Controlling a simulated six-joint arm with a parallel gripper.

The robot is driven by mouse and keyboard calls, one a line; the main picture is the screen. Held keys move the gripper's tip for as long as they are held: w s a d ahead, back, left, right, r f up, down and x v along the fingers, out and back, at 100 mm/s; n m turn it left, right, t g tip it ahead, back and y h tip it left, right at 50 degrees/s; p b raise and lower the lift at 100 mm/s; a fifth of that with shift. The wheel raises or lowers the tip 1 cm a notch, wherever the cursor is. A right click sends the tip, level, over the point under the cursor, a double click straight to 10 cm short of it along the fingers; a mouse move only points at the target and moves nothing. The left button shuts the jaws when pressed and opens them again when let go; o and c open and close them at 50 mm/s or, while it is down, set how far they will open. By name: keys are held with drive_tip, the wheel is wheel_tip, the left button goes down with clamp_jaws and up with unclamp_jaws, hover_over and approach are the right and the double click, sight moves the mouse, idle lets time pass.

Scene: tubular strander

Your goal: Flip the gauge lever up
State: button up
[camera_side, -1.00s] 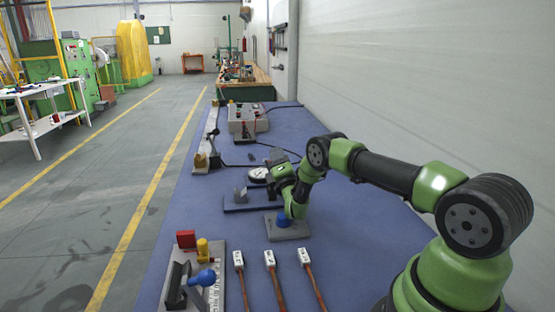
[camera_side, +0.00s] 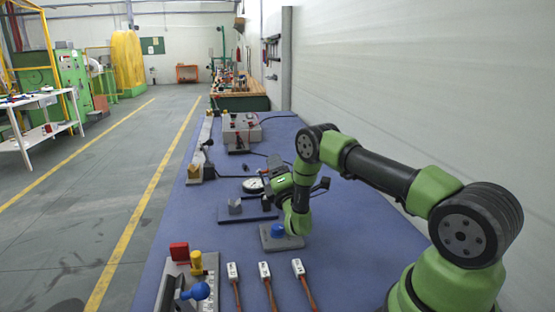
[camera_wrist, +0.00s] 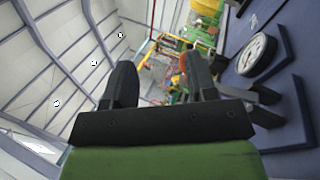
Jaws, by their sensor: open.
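The gauge has a round white dial (camera_side: 253,185) with a dark rim, on a dark blue base plate (camera_side: 228,215) with a small grey block. The dial also shows at the right of the wrist view (camera_wrist: 255,55), tilted. I see no contact with the gauge.
A blue knob on a grey plate (camera_side: 282,243) stands below my wrist. A fixture with a red block (camera_side: 179,251) is at the front left, beside several white-ended leads. A grey box (camera_side: 241,131) is farther back. The wall is to the right.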

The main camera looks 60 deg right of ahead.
wheel_tip(320, 180, up, 3)
drive_tip(key=shift+d+f, duration=0.1)
drive_tip(key=shift+f, duration=0.1)
drive_tip(key=shift+o, duration=0.9)
drive_tip(key=shift+d+r, duration=0.1)
drive_tip(key=shift+r, duration=0.35)
drive_tip(key=shift+s+a+f, duration=0.1)
drive_tip(key=shift+a+f, duration=0.15)
drive_tip(key=shift+f, duration=0.45)
drive_tip(key=shift+c, duration=0.2)
drive_tip(key=shift+f+y, duration=0.1)
drive_tip(key=shift+y, duration=0.2)
drive_tip(key=shift+c, duration=0.7)
